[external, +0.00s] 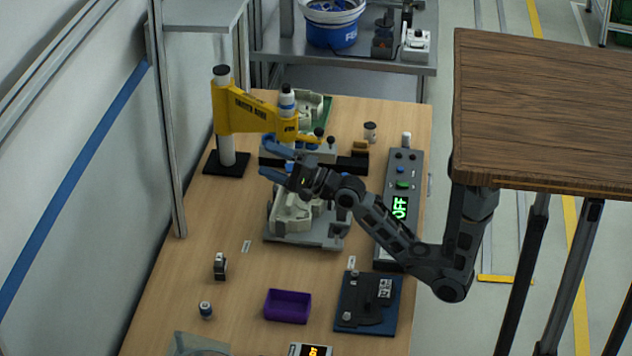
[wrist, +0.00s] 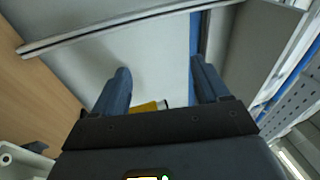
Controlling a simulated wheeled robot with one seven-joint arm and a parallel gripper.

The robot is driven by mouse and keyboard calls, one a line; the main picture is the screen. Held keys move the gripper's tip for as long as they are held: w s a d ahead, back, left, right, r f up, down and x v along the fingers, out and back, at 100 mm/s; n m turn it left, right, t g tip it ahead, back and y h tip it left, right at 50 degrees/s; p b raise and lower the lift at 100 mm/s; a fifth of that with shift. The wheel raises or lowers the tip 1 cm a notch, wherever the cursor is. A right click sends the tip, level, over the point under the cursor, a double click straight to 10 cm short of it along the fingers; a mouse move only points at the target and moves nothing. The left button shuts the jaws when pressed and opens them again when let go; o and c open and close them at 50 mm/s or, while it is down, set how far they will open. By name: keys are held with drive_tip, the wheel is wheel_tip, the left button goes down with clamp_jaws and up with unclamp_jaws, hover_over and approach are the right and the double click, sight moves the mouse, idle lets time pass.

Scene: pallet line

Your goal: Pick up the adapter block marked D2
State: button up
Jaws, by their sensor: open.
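My gripper (external: 270,159) is open and points left over the workbench, beside and below the yellow press arm in the external view. In the wrist view my gripper's blue fingers (wrist: 160,70) are apart with nothing held between them. The marking D2 cannot be read on anything. A small dark and light block (external: 220,266) stands on the left part of the bench. Another small grey block with marks too small to read (external: 385,288) sits on the dark blue plate (external: 370,322). I cannot tell whether either is the adapter block. My gripper is apart from both.
A yellow press arm (external: 255,113) on a post is close to my gripper. A pale fixture (external: 291,212) lies below it. A control box reading OFF (external: 402,180), a purple bin (external: 288,306) and a small cylinder (external: 205,310) stand on the bench. Bare wood shows front left.

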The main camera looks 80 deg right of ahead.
drive_tip(key=w+d+f+m+g+h, duration=0.1)
drive_tip(key=w+f+m+g, duration=0.1)
drive_tip(key=w+m, duration=0.35)
drive_tip(key=m+g+y+b, duration=0.1)
drive_tip(key=m+g+y, duration=0.4)
drive_tip(key=m, duration=0.5)
approach(225, 263)
drive_tip(key=x, duration=0.4)
drive_tip(key=shift+d, duration=0.2)
drive_tip(key=shift+w+a+f, duration=0.1)
drive_tip(key=shift+w, duration=0.05)
drive_tip(key=x, duration=0.7)
drive_tip(key=shift+w+f+p, duration=0.1)
drive_tip(key=shift+w+p, duration=0.05)
drive_tip(key=shift+p, duration=0.2)
drive_tip(key=c, duration=1.1)
